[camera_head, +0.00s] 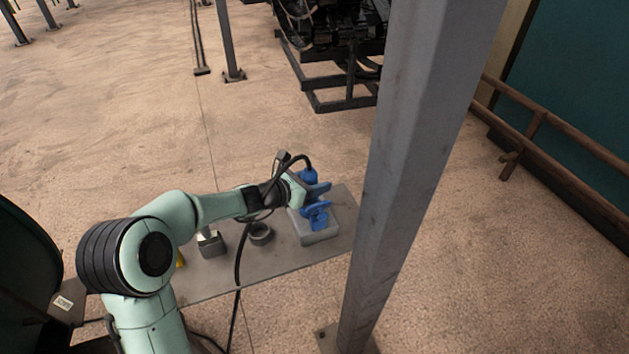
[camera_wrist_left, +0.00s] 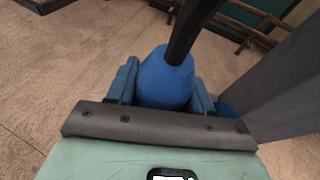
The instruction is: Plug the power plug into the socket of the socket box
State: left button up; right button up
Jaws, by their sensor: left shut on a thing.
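The power plug (camera_wrist_left: 165,80) is a blue rounded body with a thick black cable running up from it. In the left wrist view it sits between the two blue fingers of my left gripper (camera_wrist_left: 163,88), which is shut on it. In the head view the plug (camera_head: 308,175) shows beside my left gripper (camera_head: 317,198), over the socket box. The socket box (camera_head: 320,237) is grey with blue parts on top, at the right end of the low table. My gripper hides part of its top, and I cannot tell whether plug and socket touch. My right gripper is not in view.
A dark ring-shaped part (camera_head: 261,234) and a small metal block (camera_head: 211,243) lie on the grey table (camera_head: 240,276) left of the box. A thick grey post (camera_head: 408,150) rises close to the table's right end. The black cable (camera_head: 238,262) hangs across the table.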

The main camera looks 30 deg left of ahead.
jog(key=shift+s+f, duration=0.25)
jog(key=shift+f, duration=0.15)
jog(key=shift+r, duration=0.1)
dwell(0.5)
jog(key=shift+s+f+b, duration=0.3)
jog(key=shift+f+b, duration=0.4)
jog(key=shift+b, duration=0.1)
dwell(1.6)
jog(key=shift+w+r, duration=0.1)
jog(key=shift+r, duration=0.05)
dwell(0.4)
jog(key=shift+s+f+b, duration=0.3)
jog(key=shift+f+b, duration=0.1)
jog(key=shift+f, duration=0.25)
dwell(3.4)
